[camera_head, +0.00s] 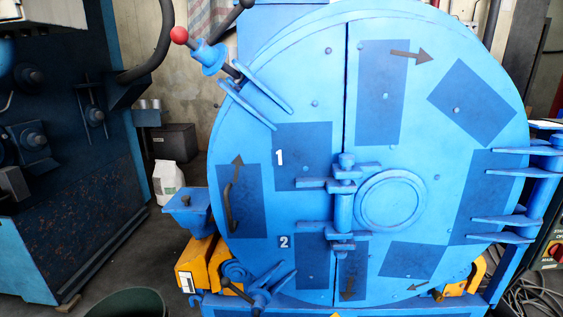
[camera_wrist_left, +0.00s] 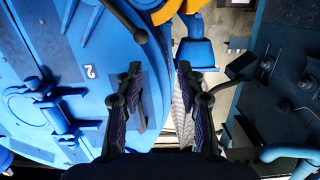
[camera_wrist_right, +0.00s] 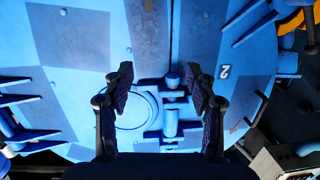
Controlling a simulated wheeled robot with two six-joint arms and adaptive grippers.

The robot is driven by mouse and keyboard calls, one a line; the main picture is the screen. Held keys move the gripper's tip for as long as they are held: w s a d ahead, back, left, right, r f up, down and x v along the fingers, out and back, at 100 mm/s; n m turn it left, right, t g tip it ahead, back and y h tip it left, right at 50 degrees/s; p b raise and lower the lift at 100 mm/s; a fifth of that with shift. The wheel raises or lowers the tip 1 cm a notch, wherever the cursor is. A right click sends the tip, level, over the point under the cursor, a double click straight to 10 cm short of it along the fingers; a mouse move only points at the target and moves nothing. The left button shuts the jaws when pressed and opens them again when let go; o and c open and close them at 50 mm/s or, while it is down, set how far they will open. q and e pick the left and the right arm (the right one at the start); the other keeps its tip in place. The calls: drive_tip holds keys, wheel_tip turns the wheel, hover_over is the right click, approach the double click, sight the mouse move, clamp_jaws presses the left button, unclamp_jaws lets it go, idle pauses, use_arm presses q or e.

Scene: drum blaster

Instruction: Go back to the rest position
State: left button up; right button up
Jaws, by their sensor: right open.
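My left gripper (camera_wrist_left: 158,92) shows in the left wrist view with its two dark fingers spread and nothing between them. Behind it are the blue drum blaster's edge and a blue bracket. My right gripper (camera_wrist_right: 162,90) shows in the right wrist view, open and empty, in front of the round door's central latch (camera_wrist_right: 172,122). Neither gripper shows in the head view. There the big round blue door (camera_head: 300,95) of the drum blaster is closed, with number labels 1 and 2 and several arrows on it.
A lever with a red ball (camera_head: 179,35) stands at the door's upper left. Hinges (camera_head: 505,222) are at its right edge. A dark blue machine (camera_head: 80,190) stands at the left. A white bag (camera_head: 168,182) and a green bin (camera_head: 126,303) are on the floor between.

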use_arm(q)
drive_tip(key=s+a+f+g+y+p, duration=0.1)
drive_tip(key=s+a+f+g+p, duration=0.2)
drive_tip(key=s+f+g+p, duration=0.75)
use_arm(e)
drive_tip(key=s+d+f+g+h+p, duration=0.1)
drive_tip(key=s+d+f+g+p, duration=0.2)
drive_tip(key=s+f+g+p, duration=0.6)
use_arm(q)
drive_tip(key=s+a+f+g+p, duration=0.1)
drive_tip(key=s+f+g+p, duration=0.1)
drive_tip(key=s, duration=1.1)
drive_tip(key=s+a+f+g+p, duration=0.1)
drive_tip(key=s+f+g+p, duration=0.2)
drive_tip(key=s, duration=1.1)
drive_tip(key=f+p, duration=0.1)
drive_tip(key=p, duration=0.2)
drive_tip(key=shift+a+f, duration=0.2)
drive_tip(key=shift+a, duration=0.05)
use_arm(e)
drive_tip(key=s+d+f+g, duration=0.1)
drive_tip(key=s+f+g, duration=0.2)
drive_tip(key=s, duration=1.1)
drive_tip(key=s+d+f+g, duration=0.1)
drive_tip(key=s+f+g, duration=0.2)
drive_tip(key=s, duration=1.1)
drive_tip(key=shift+s+d+f, duration=0.25)
drive_tip(key=shift+s+f, duration=0.1)
drive_tip(key=shift+f, duration=0.55)
